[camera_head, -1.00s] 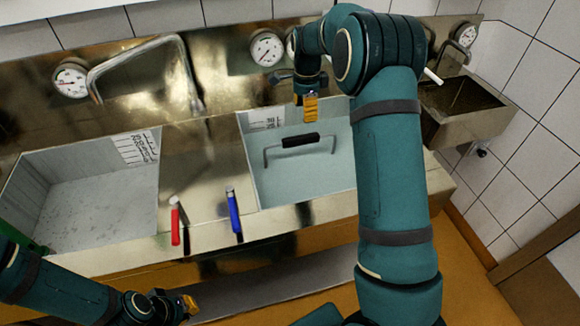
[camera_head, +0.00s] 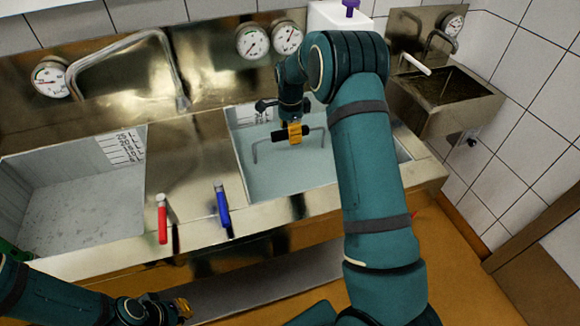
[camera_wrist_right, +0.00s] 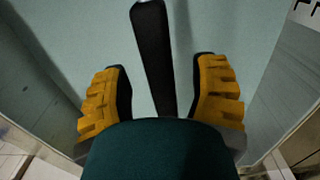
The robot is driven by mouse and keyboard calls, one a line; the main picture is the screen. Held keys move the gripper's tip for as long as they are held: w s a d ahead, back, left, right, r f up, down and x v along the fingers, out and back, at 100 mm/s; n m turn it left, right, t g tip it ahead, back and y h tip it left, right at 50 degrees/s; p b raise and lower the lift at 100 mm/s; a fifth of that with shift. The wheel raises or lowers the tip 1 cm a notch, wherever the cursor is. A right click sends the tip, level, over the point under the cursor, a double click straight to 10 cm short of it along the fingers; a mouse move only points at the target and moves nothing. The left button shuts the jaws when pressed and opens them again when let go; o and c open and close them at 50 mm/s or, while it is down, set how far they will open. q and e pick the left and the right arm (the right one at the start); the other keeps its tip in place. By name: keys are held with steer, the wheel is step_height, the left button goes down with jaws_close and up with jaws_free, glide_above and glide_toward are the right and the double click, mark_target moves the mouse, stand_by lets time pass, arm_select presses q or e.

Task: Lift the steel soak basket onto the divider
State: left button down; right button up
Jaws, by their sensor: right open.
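The soak basket shows only by its bent wire handle with a black grip (camera_head: 279,135), rising from the liquid in the right basin; its body cannot be made out. The steel divider (camera_head: 190,165) is the flat strip between the two basins. My right gripper (camera_head: 295,132) is at the black grip. In the right wrist view, the black grip (camera_wrist_right: 154,55) lies lengthwise between the spread yellow fingers of my right gripper (camera_wrist_right: 161,85), with gaps on both sides. My left gripper (camera_head: 183,309) is low in front of the counter; its jaw opening is unclear.
A red-handled tap (camera_head: 162,220) and a blue-handled tap (camera_head: 222,207) stand at the front edge. A bent steel spout (camera_head: 165,45) and several gauges are behind. A small sink (camera_head: 450,100) is at the right.

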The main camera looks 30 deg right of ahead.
step_height(320, 180, down, 3)
steer(key=shift+w+r, duration=0.1)
